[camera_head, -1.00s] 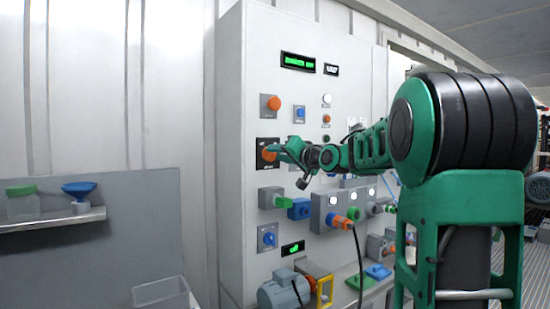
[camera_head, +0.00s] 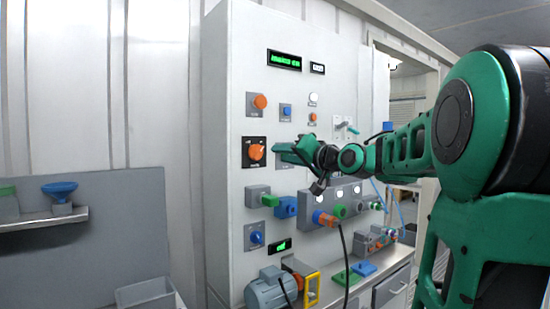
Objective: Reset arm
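My green arm reaches in from the right toward the white control cabinet (camera_head: 225,150). My gripper (camera_head: 276,150) is at the cabinet front, just right of the large orange rotary knob (camera_head: 256,151) on its black plate. A small gap shows between the fingertips and the knob. The fingers overlap in this view, so their opening cannot be made out. The knob shows a pale pointer mark tilted to the upper right. A green-lit display (camera_head: 284,60) is near the cabinet top.
Other controls surround my gripper: an orange button (camera_head: 259,101), blue knob (camera_head: 253,236), blue valve (camera_head: 286,207) and grey connector box (camera_head: 345,203). A motor (camera_head: 269,290) stands below. A shelf (camera_head: 40,220) with a blue funnel (camera_head: 60,187) is at left.

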